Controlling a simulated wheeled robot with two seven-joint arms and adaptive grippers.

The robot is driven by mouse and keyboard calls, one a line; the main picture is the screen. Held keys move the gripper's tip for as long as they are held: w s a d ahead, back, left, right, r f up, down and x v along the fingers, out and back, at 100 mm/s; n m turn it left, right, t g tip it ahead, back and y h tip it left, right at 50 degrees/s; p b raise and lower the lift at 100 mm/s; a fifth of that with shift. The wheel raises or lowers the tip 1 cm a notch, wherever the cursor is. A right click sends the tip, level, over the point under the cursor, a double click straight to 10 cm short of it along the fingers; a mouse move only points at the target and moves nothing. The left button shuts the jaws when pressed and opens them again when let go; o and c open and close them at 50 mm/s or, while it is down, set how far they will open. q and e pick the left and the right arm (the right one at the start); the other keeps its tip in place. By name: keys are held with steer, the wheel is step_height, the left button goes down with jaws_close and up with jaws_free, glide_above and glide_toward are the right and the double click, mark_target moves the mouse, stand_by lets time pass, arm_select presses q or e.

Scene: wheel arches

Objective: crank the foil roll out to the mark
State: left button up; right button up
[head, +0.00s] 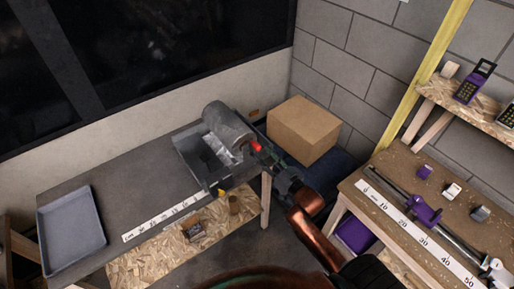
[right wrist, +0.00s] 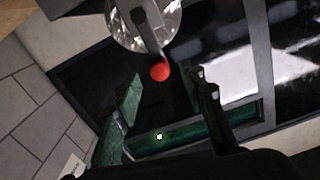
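The grey foil roll (head: 226,122) sits on a dark holder (head: 187,150) at the table's back right. Its crank ends in a red knob (head: 256,146). In the right wrist view, the crank arm (right wrist: 145,35) crosses the shiny roll end (right wrist: 120,22), and the red knob (right wrist: 160,72) lies just beyond the fingertips. My right gripper (head: 270,160) reaches in from the lower right and is open, its fingers (right wrist: 168,88) apart with nothing gripped. A white numbered strip (head: 165,220) runs along the table's front; I cannot make out a particular mark. My left gripper is not in view.
A grey tray (head: 72,228) lies at the table's left end. A cardboard box (head: 303,130) stands behind my right gripper. A wooden bench (head: 452,205) at right carries a ruler and a purple clamp (head: 425,213). The table's middle is bare.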

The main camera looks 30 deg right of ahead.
mark_target(259, 150)
steer(key=w, duration=0.5)
steer(key=shift+w+a+f, duration=0.1)
steer(key=shift+w+a, duration=0.05)
steer(key=shift+a, duration=0.05)
steer(key=shift+c, duration=0.5)
jaws_close()
